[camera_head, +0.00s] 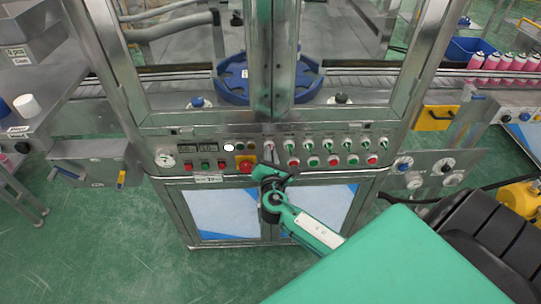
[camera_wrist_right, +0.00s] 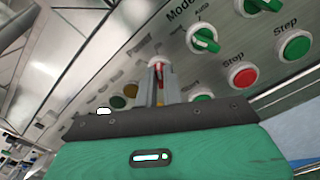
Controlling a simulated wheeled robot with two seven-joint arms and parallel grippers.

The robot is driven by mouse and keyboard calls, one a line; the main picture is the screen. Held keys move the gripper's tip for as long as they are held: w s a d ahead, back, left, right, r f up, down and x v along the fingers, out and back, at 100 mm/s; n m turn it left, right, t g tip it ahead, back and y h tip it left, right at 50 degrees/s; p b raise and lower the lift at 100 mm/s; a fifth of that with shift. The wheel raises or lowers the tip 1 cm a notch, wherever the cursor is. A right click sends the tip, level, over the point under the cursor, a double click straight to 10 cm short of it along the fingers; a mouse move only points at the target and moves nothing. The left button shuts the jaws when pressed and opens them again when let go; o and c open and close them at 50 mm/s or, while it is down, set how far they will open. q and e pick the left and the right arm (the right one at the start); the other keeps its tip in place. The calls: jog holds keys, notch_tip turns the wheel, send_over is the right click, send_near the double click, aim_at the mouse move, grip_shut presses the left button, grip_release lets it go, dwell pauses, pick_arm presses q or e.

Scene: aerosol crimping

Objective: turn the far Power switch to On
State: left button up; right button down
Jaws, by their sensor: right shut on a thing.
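The control panel (camera_head: 215,150) runs across the front of the steel machine. My right gripper (camera_head: 268,150) reaches up to the panel's middle, at the left end of the row of green rotary switches. In the right wrist view its two grey fingers (camera_wrist_right: 158,80) are shut on a small red-handled switch, the Power switch (camera_wrist_right: 159,69). The fingers hide most of the switch, and its exact setting cannot be read. My left gripper is not in view.
A green Mode switch (camera_wrist_right: 203,39) sits close to the fingers, with a red Stop button (camera_wrist_right: 243,74) and a green button (camera_wrist_right: 203,98) nearby. A red emergency button (camera_head: 245,164) on yellow lies just left of the gripper. A blue turntable (camera_head: 232,88) stands behind the glass.

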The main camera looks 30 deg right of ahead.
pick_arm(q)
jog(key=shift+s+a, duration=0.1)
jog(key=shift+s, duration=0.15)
pick_arm(e)
jog(key=c, duration=1.5)
grip_release()
jog(key=shift+c, duration=0.2)
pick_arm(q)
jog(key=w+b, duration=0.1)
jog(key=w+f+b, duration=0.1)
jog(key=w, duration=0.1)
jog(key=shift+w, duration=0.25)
pick_arm(e)
jog(key=v, duration=1.3)
jog(key=shift+s, duration=0.4)
jog(key=shift+a, duration=0.15)
